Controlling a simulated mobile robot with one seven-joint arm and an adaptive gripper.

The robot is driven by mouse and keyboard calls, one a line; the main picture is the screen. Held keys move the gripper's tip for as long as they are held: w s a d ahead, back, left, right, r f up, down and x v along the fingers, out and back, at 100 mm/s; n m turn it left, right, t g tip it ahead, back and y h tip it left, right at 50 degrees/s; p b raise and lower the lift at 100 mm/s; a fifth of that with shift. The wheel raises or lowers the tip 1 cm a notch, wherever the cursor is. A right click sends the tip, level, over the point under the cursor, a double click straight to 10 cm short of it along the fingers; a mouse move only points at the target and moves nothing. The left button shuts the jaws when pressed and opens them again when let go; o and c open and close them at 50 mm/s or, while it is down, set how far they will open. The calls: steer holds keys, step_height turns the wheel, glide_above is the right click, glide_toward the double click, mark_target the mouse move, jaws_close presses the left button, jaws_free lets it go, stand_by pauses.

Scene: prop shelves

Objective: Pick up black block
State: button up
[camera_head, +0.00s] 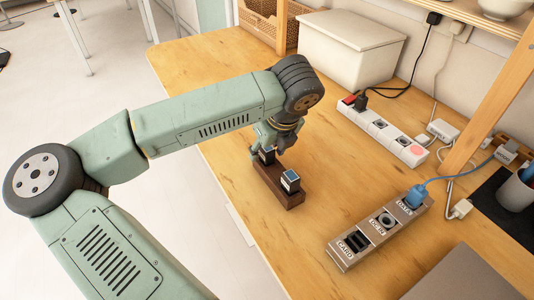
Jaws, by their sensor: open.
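A dark brown wooden stand (268,181) sits on the wooden table in the middle of the view. A small black block with a light blue top (290,183) is at its right end. A second small black block (267,157) is at its far left end, partly hidden by my gripper. My gripper (272,145) points down at that end of the stand, with its fingers open beside or around the second block. I cannot tell whether the fingers touch it.
A grey panel with labelled sockets (362,248) and a blue plug (416,194) lies at the right front. A white power strip (383,133) lies behind. A white lidded box (350,45) stands at the back. A wooden post (492,92) rises at right. The table's left side is clear.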

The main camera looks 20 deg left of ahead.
steer(key=shift+c, duration=0.4)
jaws_close()
steer(key=shift+r, duration=0.1)
steer(key=shift+r+b, duration=0.45)
steer(key=shift+r, duration=0.05)
step_height(320, 180, up, 2)
steer(key=shift+r+b, duration=0.15)
steer(key=shift+b, duration=0.5)
steer(key=s+r+b, duration=0.1)
steer(key=s+b, duration=0.3)
steer(key=s, duration=1.2)
steer(key=shift+r, duration=0.25)
